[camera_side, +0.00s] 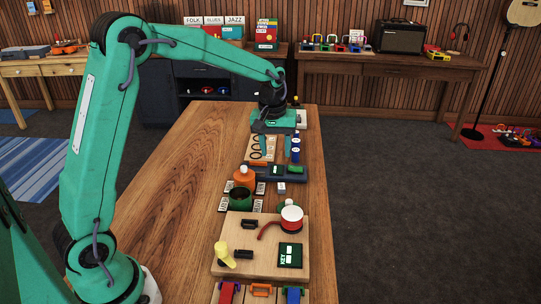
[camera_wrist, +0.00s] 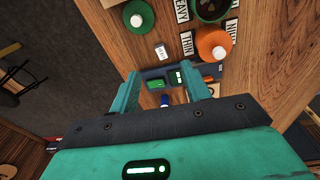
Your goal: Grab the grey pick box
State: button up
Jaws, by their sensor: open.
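A small pale grey box (camera_side: 281,188) with dark marks on it, which looks like the grey pick box, sits on the wooden bench just in front of the dark tray. It also shows in the wrist view (camera_wrist: 161,52), beyond the fingertips and apart from them. My gripper (camera_side: 275,150) points down over the bench, farther back than the box and behind the tray. In the wrist view my gripper (camera_wrist: 166,86) has its two green fingers spread wide, with nothing held between them.
The dark tray (camera_wrist: 210,71) holds green items. An orange bottle (camera_side: 244,177) and dark green cup (camera_side: 240,199) stand left of the box among label cards. A green bottle with a white cap (camera_wrist: 138,15) is close by. A blue-and-white bottle (camera_side: 295,150) stands beside my gripper.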

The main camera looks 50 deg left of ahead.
jog(key=n+g, duration=0.1)
jog(key=n, duration=0.1)
send_over(281, 186)
notch_tip(281, 186, down, 8)
jog(key=shift+d+r, duration=0.1)
jog(key=shift+f, duration=1.35)
jog(key=shift+f, duration=0.1)
jog(key=shift+f, duration=2.5)
grip_shut()
